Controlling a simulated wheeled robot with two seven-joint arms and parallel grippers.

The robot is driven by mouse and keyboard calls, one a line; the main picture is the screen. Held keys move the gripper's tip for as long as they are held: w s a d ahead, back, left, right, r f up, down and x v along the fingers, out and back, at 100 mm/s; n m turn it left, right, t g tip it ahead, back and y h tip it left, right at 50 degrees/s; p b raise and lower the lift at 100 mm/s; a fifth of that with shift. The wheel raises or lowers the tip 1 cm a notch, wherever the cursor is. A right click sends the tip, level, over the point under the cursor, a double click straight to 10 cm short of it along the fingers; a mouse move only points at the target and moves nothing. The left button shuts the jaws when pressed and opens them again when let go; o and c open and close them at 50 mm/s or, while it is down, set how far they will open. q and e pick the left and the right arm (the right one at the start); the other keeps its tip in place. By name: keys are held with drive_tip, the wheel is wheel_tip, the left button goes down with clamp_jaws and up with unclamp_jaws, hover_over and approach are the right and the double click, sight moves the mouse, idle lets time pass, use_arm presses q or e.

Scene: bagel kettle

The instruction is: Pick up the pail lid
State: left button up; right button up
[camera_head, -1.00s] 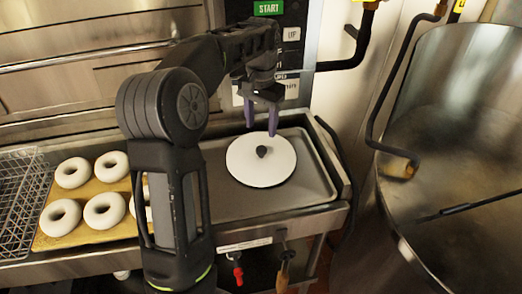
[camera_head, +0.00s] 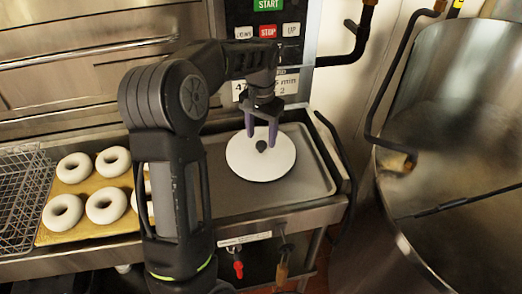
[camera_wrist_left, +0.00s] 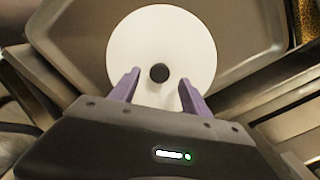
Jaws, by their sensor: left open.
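The pail lid is a white round disc (camera_head: 262,166) with a small dark knob in its middle. It lies flat on the grey tray in the head view. It also shows in the left wrist view (camera_wrist_left: 160,35), with the dark knob just beyond the fingertips. My left gripper (camera_head: 262,138) is open, with its two purple fingers pointing down over the lid, one on each side of the knob. In the left wrist view the fingers (camera_wrist_left: 158,80) flank the near side of the knob and hold nothing. My right gripper does not show.
The grey tray (camera_head: 312,180) has free room around the lid. White bagels (camera_head: 105,205) lie on a board at left, beside a wire basket (camera_head: 22,205). A control panel (camera_head: 268,50) stands behind. A large metal kettle (camera_head: 470,130) with a hooked handle is at right.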

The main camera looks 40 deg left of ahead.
sight(261, 149)
use_arm(q)
drive_tip(key=shift+f, duration=1.35)
clamp_jaws()
